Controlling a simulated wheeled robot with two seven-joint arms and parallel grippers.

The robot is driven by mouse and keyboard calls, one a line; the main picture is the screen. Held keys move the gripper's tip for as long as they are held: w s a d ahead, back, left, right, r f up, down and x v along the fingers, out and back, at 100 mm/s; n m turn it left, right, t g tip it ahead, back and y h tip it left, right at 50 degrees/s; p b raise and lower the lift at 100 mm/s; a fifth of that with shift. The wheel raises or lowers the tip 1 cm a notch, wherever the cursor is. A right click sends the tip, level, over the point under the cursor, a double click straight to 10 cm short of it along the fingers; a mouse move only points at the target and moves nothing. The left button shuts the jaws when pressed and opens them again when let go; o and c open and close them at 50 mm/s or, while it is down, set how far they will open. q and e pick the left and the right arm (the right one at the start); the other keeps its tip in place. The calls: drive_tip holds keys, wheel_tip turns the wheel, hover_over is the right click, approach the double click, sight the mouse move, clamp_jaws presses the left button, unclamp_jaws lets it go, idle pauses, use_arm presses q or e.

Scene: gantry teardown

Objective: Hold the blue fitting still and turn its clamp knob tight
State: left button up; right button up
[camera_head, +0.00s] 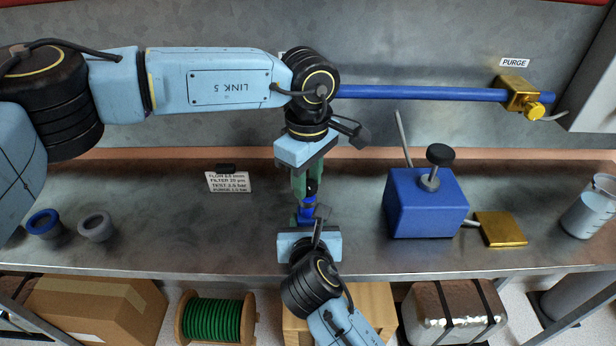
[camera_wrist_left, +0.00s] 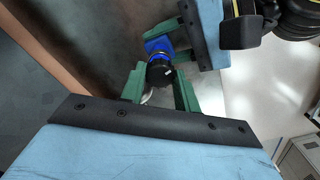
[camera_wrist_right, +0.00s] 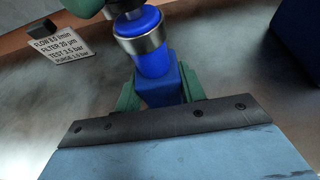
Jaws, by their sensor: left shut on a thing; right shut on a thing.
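The blue fitting (camera_head: 307,212) is held just above the bench, between my two grippers. In the right wrist view the fitting (camera_wrist_right: 150,45) has a bright metal ring, and a square blue body (camera_wrist_right: 162,88) sits between the green fingers. My right gripper (camera_head: 306,218) is shut on that body from the near side. The black clamp knob (camera_wrist_left: 160,73) faces my left gripper. My left gripper (camera_head: 308,188) comes in from the far side and is shut on the knob, with a green finger on either side. Fingers partly hide the knob in the head view.
A blue box (camera_head: 427,208) with a black knob stands to the right, beside a brass plate (camera_head: 500,229). Two small cups, blue-rimmed (camera_head: 44,222) and grey (camera_head: 96,227), stand at left. A blue rail (camera_head: 420,93) runs above. A label card (camera_head: 227,182) stands behind.

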sight(308, 184)
use_arm(q)
drive_tip(key=n, duration=0.4)
drive_tip(key=shift+n, duration=0.3)
drive_tip(key=n, duration=0.4)
drive_tip(key=shift+n, duration=0.4)
drive_tip(key=o, duration=1)
drive_tip(key=shift+r, duration=0.15)
wheel_tip(308, 184, up, 12)
